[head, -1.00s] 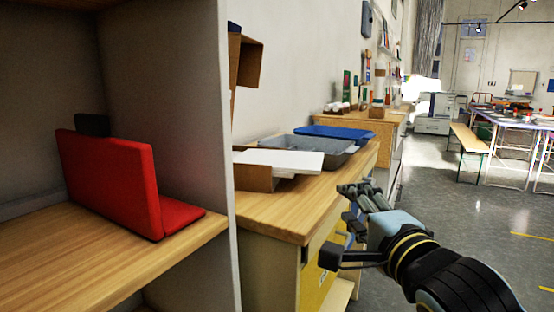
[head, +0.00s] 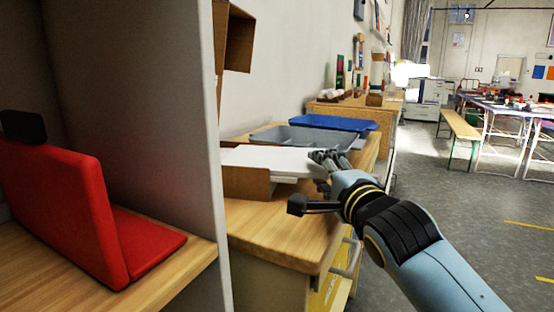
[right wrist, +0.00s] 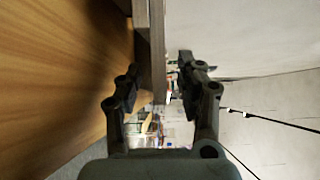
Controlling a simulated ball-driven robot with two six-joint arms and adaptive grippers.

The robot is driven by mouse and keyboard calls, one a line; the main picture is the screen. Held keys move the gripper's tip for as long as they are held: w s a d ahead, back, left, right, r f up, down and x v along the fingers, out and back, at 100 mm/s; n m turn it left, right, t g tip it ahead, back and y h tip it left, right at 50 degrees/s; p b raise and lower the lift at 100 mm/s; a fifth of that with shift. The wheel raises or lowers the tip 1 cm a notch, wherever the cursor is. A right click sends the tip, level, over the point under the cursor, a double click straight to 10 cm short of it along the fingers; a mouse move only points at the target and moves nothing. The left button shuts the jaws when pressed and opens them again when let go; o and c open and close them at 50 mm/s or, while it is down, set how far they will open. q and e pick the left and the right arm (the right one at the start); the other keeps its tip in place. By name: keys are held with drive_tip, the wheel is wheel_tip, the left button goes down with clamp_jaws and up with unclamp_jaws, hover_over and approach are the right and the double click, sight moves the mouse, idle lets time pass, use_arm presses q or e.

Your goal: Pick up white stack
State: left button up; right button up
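The white stack (head: 270,157) lies flat in a low brown cardboard tray (head: 247,183) on the wooden counter. My right gripper (head: 328,160) is at the stack's right end in the head view, its fingers overlapping that end. In the right wrist view its two fingers (right wrist: 158,82) are apart, with a dark edge-on strip (right wrist: 157,45) between them, apparently the stack's edge. The strip stands clear of the right finger; whether the left finger touches it I cannot tell. My left gripper is not in view.
A grey tray (head: 310,136) and a blue tray (head: 345,123) sit behind the stack. A shelf unit with a red bookend-like object (head: 65,215) stands at the left. The counter top (head: 285,232) is bare in front. Open floor (head: 450,220) lies to the right.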

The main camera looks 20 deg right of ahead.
sight(277, 159)
drive_tip(key=w, duration=0.4)
drive_tip(key=shift+d, duration=0.35)
drive_tip(key=shift+c, duration=1.2)
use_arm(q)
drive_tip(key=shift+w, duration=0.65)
use_arm(e)
clamp_jaws()
